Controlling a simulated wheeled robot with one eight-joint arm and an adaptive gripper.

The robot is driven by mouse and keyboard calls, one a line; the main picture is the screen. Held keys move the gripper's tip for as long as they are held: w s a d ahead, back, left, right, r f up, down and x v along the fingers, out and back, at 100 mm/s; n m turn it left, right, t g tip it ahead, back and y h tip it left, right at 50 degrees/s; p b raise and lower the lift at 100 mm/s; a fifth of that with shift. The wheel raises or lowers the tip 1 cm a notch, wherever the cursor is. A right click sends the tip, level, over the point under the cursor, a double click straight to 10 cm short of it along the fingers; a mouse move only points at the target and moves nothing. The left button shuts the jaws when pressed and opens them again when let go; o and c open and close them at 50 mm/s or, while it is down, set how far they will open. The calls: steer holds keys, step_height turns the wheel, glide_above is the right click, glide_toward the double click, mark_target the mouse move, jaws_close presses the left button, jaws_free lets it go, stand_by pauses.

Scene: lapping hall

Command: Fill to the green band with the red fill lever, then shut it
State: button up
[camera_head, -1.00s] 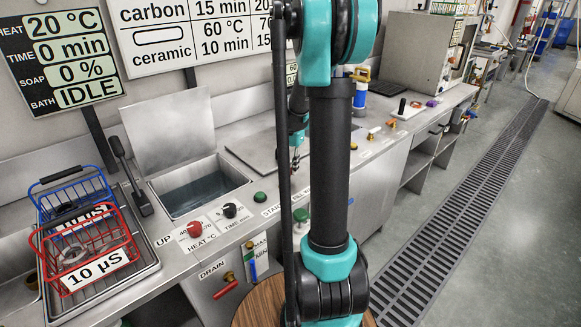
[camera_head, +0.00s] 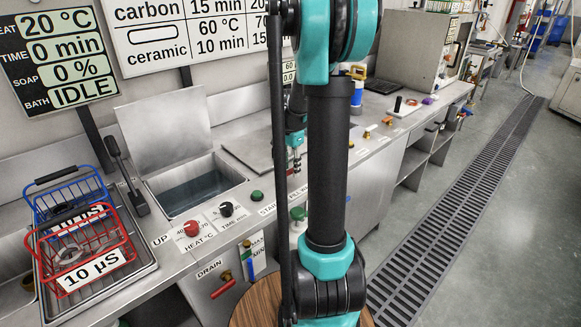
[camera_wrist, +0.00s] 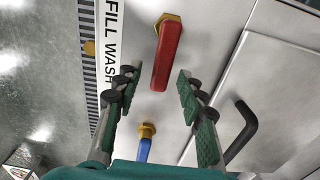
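The red fill lever (camera_wrist: 168,55) hangs from a brass fitting at the top middle of the wrist view, beside a label reading FILL and WASH. My gripper (camera_wrist: 159,85) is open, with one finger on each side of the lever's lower end, and does not appear to grip it. The level gauge (camera_head: 254,258), marked MAX and MIN, is on the bench front and shows green and blue strips. The tank (camera_head: 195,185) holds water under its raised lid.
A blue-handled valve (camera_wrist: 145,148) lies below the lever, and a black bent handle (camera_wrist: 243,130) stands to its right. The red DRAIN lever (camera_head: 223,290) is on the bench front. Wire baskets (camera_head: 84,245) stand on the left. The display (camera_head: 60,60) reads BATH IDLE.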

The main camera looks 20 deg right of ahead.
mark_target(291, 170)
steer(key=shift+r, duration=0.1)
step_height(291, 170, up, 12)
stand_by(0.6)
stand_by(0.4)
